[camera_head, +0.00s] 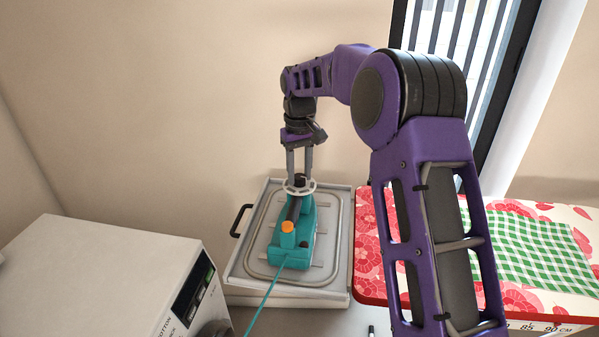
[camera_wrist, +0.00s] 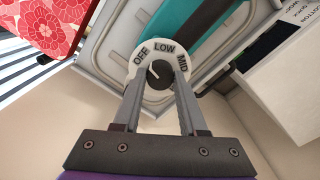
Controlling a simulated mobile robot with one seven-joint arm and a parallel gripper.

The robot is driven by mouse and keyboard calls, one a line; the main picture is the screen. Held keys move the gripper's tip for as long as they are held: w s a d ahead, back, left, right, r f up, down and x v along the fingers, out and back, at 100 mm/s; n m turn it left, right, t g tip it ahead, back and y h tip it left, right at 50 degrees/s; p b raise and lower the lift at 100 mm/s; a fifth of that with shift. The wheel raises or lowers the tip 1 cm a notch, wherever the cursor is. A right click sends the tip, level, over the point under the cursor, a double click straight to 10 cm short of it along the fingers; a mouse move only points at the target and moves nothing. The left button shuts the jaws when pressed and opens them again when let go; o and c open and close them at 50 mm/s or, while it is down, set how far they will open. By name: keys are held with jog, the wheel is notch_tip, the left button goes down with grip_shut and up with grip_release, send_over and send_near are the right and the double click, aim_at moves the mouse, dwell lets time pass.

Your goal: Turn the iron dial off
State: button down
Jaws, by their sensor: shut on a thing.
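A teal iron (camera_head: 297,238) with an orange button lies on a grey tray. Its dial, a dark knob (camera_wrist: 160,75) inside a white ring (camera_wrist: 137,55) marked OFF, LOW and MID, shows in the wrist view. The knob's white pointer line points up and left, toward OFF. My gripper (camera_head: 300,182) comes down from above onto the dial. In the wrist view my gripper (camera_wrist: 160,88) has its two fingers shut on the knob, one on each side.
The tray (camera_head: 341,240) has a raised rim and a black handle (camera_head: 240,220) at its left. A white appliance (camera_head: 100,275) stands at the lower left. A red floral ironing board (camera_head: 535,290) with a green checked cloth (camera_head: 535,245) is at the right. A teal cord (camera_head: 262,305) runs toward the front.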

aim_at(300, 176)
jog(key=shift+n, duration=0.9)
jog(key=shift+c, duration=2.2)
grip_release()
notch_tip(300, 176, up, 18)
jog(key=shift+f, duration=0.25)
